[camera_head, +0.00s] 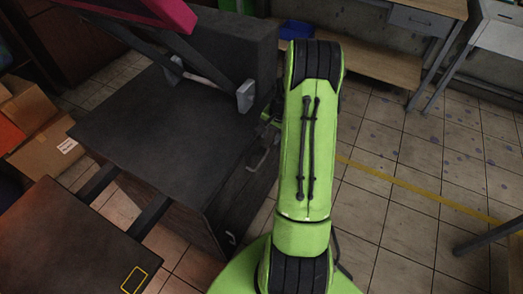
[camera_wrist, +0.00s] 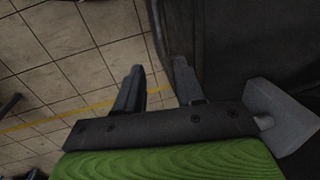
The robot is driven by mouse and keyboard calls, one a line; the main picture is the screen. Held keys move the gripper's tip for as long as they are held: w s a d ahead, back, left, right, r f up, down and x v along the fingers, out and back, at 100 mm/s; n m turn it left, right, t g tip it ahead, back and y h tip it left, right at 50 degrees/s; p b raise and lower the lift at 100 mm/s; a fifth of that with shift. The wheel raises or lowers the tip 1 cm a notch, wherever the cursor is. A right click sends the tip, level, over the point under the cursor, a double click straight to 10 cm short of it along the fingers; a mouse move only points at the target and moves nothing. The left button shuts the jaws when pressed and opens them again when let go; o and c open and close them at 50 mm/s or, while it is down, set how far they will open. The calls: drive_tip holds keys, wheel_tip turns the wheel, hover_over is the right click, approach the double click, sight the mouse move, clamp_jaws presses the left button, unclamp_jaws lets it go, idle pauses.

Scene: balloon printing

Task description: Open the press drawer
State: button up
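The dark press (camera_head: 165,125) stands left of my arm in the head view, with a pink part above it. Its right side carries a metal handle (camera_head: 262,152) on a dark front panel (camera_head: 238,185), beside my green arm. A second small handle (camera_head: 232,238) shows low at the near corner. I see no gap showing the drawer pulled out. In the wrist view my gripper (camera_wrist: 158,85) is open, with tile floor between its fingers and nothing held. The press's dark surface (camera_wrist: 245,40) is close to the right finger. My arm mostly hides the gripper in the head view.
A grey block (camera_wrist: 275,112) is close beside my gripper at the right of the wrist view. A dark table (camera_head: 70,245) is at the near left and cardboard boxes (camera_head: 45,140) are further left. A workbench (camera_head: 420,20) stands at the back. Tile floor on the right is mostly free.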

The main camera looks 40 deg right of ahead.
sight(263, 158)
drive_tip(key=w+f+b, duration=0.1)
drive_tip(key=f, duration=0.8)
drive_tip(key=w+f+b, duration=0.1)
drive_tip(key=f, duration=0.3)
drive_tip(key=shift+w+a+f+b, duration=0.3)
drive_tip(key=shift+a+b, duration=0.05)
drive_tip(key=shift+a, duration=0.05)
drive_tip(key=shift+c, duration=0.3)
clamp_jaws()
